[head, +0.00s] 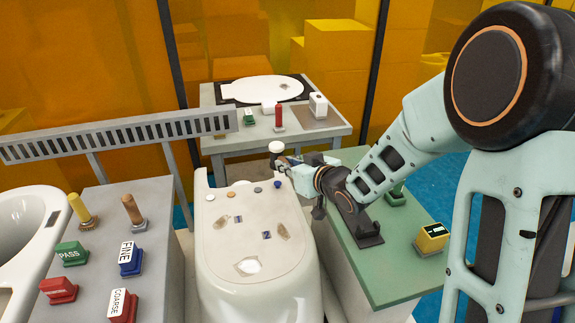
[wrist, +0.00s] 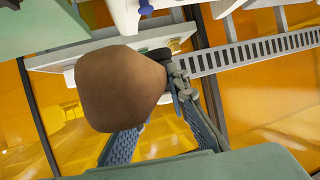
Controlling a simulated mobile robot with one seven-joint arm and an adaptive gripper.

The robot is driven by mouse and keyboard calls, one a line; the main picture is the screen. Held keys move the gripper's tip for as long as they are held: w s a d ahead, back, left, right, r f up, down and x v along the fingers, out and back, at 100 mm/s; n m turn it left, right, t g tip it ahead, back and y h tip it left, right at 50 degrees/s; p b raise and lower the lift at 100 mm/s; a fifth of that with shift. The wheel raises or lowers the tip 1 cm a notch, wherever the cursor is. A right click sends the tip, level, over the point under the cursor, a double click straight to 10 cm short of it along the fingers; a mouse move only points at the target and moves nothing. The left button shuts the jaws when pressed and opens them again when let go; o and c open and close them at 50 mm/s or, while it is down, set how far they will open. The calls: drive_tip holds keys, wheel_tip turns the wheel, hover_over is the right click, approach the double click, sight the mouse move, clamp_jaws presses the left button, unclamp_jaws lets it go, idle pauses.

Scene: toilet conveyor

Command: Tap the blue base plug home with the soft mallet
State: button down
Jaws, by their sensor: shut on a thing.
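The soft mallet has a pale head (head: 276,147) that shows in the head view, raised above the far end of the upturned white toilet (head: 235,262). My gripper (head: 283,166) is shut on the mallet. In the wrist view a large brown rounded part of the mallet (wrist: 120,88) hides much of the space around the fingers (wrist: 165,140). The blue base plug (head: 277,183) is a small blue spot on the toilet's far right corner, below and apart from the mallet head. A blue peg-like thing also shows at the top of the wrist view (wrist: 146,8); how deep it sits is unclear.
Other round plugs (head: 257,189) sit on the toilet's far end. A green-topped bench (head: 385,262) stands right, a grey table (head: 228,138) behind, and a grey bench with coloured blocks (head: 95,235) left. A slotted grey rail (head: 120,137) runs at left.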

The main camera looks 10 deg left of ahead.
wheel_tip(320, 180, down, 7)
drive_tip(key=b, duration=0.6)
drive_tip(key=shift+r, duration=0.15)
drive_tip(key=shift+r+p, duration=0.35)
drive_tip(key=shift+r, duration=0.2)
wheel_tip(320, 180, up, 5)
drive_tip(key=p, duration=0.4)
drive_tip(key=shift+r, duration=0.1)
drive_tip(key=shift+a, duration=0.1)
